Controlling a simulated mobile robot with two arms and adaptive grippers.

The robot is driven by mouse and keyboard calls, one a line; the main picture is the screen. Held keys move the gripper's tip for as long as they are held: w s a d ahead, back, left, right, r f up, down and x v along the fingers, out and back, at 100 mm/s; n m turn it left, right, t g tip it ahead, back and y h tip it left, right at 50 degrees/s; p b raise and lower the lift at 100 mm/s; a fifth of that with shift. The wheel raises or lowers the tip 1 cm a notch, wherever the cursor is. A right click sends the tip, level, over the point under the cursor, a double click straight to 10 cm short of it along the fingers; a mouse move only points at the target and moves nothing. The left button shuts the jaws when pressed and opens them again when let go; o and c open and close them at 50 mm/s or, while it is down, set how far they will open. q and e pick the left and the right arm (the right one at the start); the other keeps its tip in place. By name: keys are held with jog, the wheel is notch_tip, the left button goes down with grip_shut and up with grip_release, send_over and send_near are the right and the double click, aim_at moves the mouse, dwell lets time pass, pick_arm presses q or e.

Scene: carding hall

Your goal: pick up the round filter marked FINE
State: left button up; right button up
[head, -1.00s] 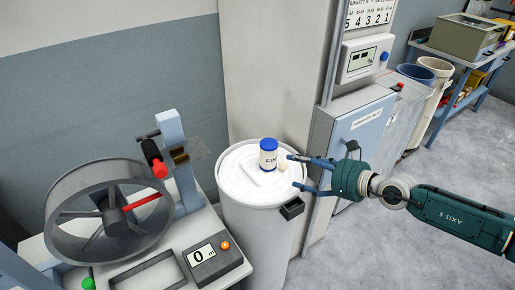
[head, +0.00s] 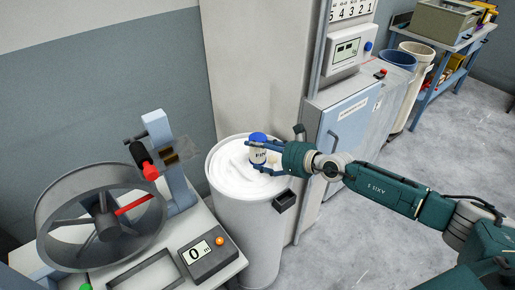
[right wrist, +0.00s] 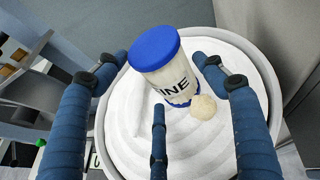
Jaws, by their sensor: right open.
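The round filter (head: 258,157) is a short white cylinder with a blue cap and a blue lower edge. It stands on the white coiled material in a tall can. In the right wrist view the filter (right wrist: 170,65) shows dark letters "INE"; the first letter is out of sight. My right gripper (head: 256,158) is open, with its blue fingers spread around the filter. In the right wrist view one finger is on the left, one on the right and one in the near middle; contact cannot be told. My left gripper is out of view.
A small cream ball (right wrist: 203,108) rests against the filter's base. The can's rim (right wrist: 268,75) surrounds the white material (head: 232,177). A machine with a grey wheel (head: 100,218) stands left. A light blue cabinet (head: 345,125) stands close behind my right arm.

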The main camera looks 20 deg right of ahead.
jog(key=shift+w+a+f, duration=0.15)
jog(key=shift+w, duration=0.1)
jog(key=shift+s, duration=0.1)
jog(key=c, duration=0.7)
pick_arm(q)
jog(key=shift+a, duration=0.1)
pick_arm(e)
jog(key=shift+c, duration=1.1)
